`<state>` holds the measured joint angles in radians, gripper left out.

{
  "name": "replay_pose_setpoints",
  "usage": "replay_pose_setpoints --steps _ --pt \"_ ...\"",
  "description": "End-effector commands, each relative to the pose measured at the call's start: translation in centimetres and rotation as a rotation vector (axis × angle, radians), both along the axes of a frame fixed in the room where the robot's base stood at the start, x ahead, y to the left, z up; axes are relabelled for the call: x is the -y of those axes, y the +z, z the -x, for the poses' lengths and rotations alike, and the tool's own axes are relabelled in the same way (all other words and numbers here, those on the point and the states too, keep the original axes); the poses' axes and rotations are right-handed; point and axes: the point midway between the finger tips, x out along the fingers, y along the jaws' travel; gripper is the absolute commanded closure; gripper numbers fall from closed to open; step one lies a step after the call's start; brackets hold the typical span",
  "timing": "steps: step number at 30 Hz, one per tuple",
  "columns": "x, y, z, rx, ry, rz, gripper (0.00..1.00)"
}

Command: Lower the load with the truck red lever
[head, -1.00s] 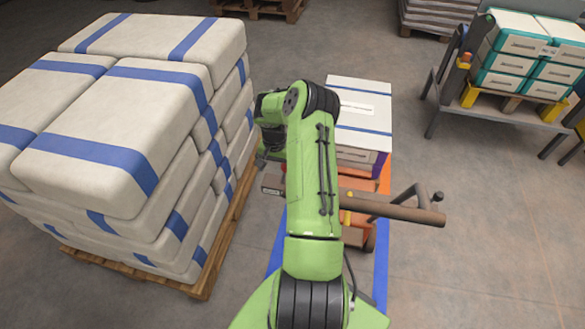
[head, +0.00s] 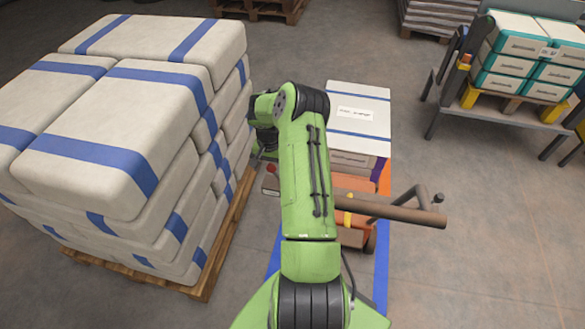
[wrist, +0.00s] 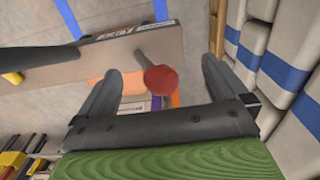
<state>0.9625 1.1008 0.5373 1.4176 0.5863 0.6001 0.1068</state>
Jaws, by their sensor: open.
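The truck's red lever shows its round red knob (wrist: 163,81) in the wrist view, on a short rod sticking out from a grey plate (wrist: 60,63). My gripper (wrist: 160,69) is open, with one finger on each side of the knob and gaps on both sides. In the head view the red knob (head: 272,168) is small, just left of my arm. My arm hides most of the gripper there. The load (head: 362,97), a white block with blue stripes and a label, sits on the orange truck (head: 354,187), partly hidden by my arm.
A pallet stack of white sacks (head: 85,155) stands close on the left of my arm. The truck's brown handle bar (head: 400,213) sticks out to the right. A bench (head: 490,118) with teal-and-white boxes stands at the back right. The right floor is clear.

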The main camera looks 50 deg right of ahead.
Motion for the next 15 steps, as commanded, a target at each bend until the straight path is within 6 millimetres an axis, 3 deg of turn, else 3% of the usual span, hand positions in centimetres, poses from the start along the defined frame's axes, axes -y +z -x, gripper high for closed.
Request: replay_pose_setpoints --steps 15 --pt "0.0 7.4 -0.1 0.001 0.001 0.001 0.0"
